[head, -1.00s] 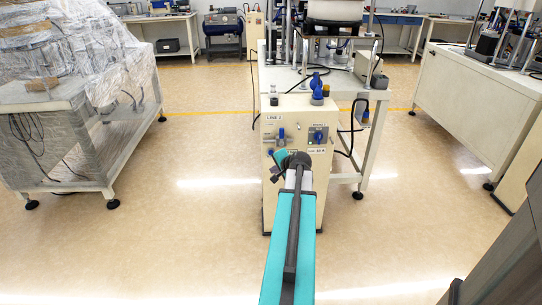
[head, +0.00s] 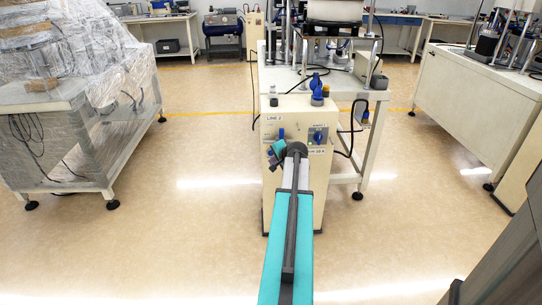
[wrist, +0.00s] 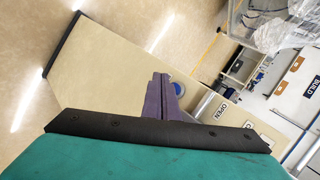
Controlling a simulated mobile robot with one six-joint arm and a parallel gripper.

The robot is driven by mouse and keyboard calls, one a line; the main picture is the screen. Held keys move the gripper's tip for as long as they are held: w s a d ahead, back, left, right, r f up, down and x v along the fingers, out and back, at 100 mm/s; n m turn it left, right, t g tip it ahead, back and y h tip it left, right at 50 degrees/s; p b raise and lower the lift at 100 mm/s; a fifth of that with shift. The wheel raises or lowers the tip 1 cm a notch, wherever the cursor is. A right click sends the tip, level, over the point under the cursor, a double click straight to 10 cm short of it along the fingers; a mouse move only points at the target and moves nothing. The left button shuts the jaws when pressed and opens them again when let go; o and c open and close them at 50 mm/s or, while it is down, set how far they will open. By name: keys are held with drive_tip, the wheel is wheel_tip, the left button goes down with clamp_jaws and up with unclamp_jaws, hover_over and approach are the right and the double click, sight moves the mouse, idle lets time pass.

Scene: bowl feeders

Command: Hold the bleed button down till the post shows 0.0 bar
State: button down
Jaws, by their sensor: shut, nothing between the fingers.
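The cream post (head: 302,190) with a "LINE 2" label stands ahead in the head view, and its front face also shows in the wrist view (wrist: 110,75). A round blue button (wrist: 178,88) on that face shows just beside my fingertips and is partly hidden by them. I cannot tell whether they touch it. My gripper (wrist: 160,80) is shut and empty, its purple fingers together and pointing at the face. No pressure reading is legible.
A blue selector knob (head: 318,135) is on the post's right front, and a blue upright handle (head: 281,133) is at its left. A white table (head: 375,95) stands behind. A plastic-wrapped machine (head: 75,60) is at left. The floor between is clear.

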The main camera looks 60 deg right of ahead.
sight(271, 153)
drive_tip(key=shift+w+d, duration=0.65)
drive_tip(key=shift+d, duration=0.25)
drive_tip(key=shift+w+d+p, duration=0.4)
drive_tip(key=shift+w+d, duration=0.2)
drive_tip(key=shift+d, duration=0.15)
idle(6.3)
